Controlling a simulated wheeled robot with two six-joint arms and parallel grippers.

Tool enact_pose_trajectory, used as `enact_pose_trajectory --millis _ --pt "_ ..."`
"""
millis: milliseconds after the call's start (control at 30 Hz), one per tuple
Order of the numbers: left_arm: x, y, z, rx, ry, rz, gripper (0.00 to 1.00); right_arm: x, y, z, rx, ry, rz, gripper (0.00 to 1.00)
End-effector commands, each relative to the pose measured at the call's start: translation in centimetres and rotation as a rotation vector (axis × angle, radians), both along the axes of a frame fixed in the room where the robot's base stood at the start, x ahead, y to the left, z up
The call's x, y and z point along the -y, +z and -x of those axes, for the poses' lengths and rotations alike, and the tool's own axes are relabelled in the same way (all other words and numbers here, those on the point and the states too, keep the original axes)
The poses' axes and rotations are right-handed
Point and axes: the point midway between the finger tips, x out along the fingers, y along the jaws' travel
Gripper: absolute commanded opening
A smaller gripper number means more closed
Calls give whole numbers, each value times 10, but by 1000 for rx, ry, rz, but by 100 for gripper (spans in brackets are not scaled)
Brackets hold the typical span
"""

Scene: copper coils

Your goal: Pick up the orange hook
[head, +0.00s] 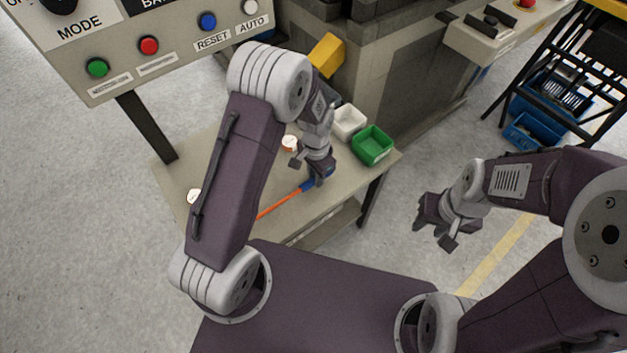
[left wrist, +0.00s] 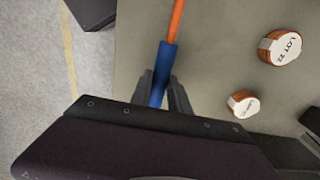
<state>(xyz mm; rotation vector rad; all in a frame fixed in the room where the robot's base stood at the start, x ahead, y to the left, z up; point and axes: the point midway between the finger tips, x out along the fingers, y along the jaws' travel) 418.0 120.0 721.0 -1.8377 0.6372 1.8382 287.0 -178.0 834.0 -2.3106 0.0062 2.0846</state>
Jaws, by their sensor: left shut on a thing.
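The orange hook (head: 279,204) has an orange rod and a blue handle. It lies along the front part of the table (head: 345,187), and my left arm hides part of its far end. My left gripper (head: 318,178) is shut on the blue handle. In the left wrist view the blue handle (left wrist: 162,72) sits between the fingers, with the orange rod (left wrist: 176,20) running up out of the picture. I cannot tell whether the hook touches the table. My right gripper (head: 436,222) is over the floor right of the table, its fingers apart and empty.
A white bin (head: 348,121) and a green bin (head: 372,146) stand at the table's right back. Copper coils with white labels (left wrist: 280,46) (left wrist: 243,104) lie on the table. A control panel (head: 150,50) rises behind at the left. A grey machine stands behind the table.

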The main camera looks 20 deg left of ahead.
Motion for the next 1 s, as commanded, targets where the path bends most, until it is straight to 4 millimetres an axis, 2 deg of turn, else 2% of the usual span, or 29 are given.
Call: enact_pose_trajectory --millis 33,400,500,700,1000 --pt "0 14 -1 4 0 1 0 0 5 0 0 0 0 36" --pt "78 61 -24 3 -5 1 0 0 14 0 0 0 0 36" --pt "93 71 -28 1 -3 1 0 0 16 0 0 0 0 36" --pt "110 81 -33 -1 0 -1 0 0 17 0 0 0 0 36" --pt "112 82 -34 -1 1 -1 0 0 17 0 0 0 0 36"
